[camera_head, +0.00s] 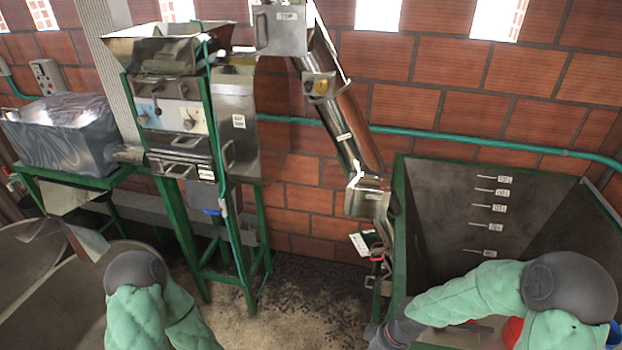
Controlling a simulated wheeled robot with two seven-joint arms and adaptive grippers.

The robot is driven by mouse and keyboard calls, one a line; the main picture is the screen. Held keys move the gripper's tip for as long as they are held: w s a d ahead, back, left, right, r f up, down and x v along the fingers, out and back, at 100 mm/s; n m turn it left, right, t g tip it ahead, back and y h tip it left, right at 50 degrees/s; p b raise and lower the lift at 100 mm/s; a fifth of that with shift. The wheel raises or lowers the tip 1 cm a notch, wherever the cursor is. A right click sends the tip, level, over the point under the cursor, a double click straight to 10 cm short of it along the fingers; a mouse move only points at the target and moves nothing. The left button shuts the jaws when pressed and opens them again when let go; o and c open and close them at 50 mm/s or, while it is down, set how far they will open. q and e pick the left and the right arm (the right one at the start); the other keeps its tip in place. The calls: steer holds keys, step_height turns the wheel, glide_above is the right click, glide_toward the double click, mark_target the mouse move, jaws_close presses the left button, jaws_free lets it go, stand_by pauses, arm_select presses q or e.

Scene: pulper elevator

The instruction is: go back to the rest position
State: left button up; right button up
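My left arm shows at the bottom left as a mint-green padded sleeve with a dark grey joint; its gripper is outside the picture. My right arm, in the same padding, bends at a dark joint at the lower right and reaches left across the front of the open bin (470,215). Its dark wrist ends near the bin's front left corner, at the bottom of the picture. Little of my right gripper (374,334) shows there, so its opening and any hold cannot be made out.
The pulper machine (180,120) stands on a green frame at centre left. The steel elevator tube (345,115) slopes down to the bin's left side. A grey tub (62,135) sits on a green stand at left. Dark floor (300,305) is open between pulper and bin.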

steer(key=s+a+f+m, duration=0.3)
steer(key=s+f+m, duration=0.2)
steer(key=s+f, duration=0.15)
steer(key=s+a+f+m, duration=0.2)
steer(key=s+f+m, duration=0.3)
steer(key=f, duration=0.3)
steer(key=w+d+b+x, duration=0.1)
steer(key=d+b+x, duration=0.1)
steer(key=b+x, duration=0.7)
steer(key=w+d+f+b+x, duration=0.1)
steer(key=b+x, duration=0.9)
steer(key=b, duration=0.2)
steer(key=shift+d+f+n+t+y, duration=0.3)
steer(key=shift+f+n+y, duration=0.05)
steer(key=shift+n+y, duration=0.05)
steer(key=shift+w+r, duration=0.1)
steer(key=shift+d, duration=0.15)
